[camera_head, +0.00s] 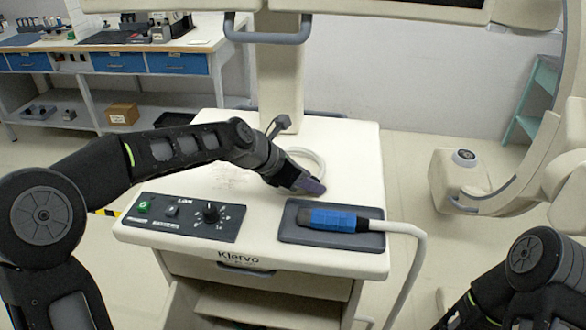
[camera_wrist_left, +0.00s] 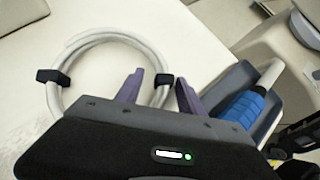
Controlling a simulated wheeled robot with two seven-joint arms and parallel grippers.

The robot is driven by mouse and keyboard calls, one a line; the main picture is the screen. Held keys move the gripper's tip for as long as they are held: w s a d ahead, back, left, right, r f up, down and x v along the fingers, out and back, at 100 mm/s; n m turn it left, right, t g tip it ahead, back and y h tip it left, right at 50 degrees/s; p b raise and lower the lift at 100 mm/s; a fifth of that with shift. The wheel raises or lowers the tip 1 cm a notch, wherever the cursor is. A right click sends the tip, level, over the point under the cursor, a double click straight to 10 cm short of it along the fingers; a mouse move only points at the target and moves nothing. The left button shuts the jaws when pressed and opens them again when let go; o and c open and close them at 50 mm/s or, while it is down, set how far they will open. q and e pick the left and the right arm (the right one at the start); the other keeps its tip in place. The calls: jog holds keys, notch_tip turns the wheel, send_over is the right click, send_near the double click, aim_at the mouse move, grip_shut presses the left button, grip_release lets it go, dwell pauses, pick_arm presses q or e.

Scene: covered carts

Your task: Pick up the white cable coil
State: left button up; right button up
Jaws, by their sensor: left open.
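The white cable coil (camera_head: 312,158) lies on the top of the cream cart (camera_head: 345,130), behind the dark tray, partly hidden by my left gripper in the head view. In the left wrist view the coil (camera_wrist_left: 105,38) is a ring with black clips at two sides. My left gripper (camera_head: 312,188) is open, its purple fingers pointing at the coil. In the left wrist view the right part of the coil and one clip (camera_wrist_left: 163,79) show between the fingertips (camera_wrist_left: 160,88). I cannot tell whether the fingers touch it. The right gripper is out of view; only part of my right arm shows.
A blue-handled probe (camera_head: 340,219) with a white cable lies in a dark tray (camera_head: 290,235) at the cart's front right. A control panel (camera_head: 185,218) with a knob is at the front left. A screen edge and handle (camera_head: 268,37) hang above. The cart's back right is clear.

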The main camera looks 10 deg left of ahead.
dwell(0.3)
pick_arm(q)
grip_shut()
dwell(0.3)
dwell(0.3)
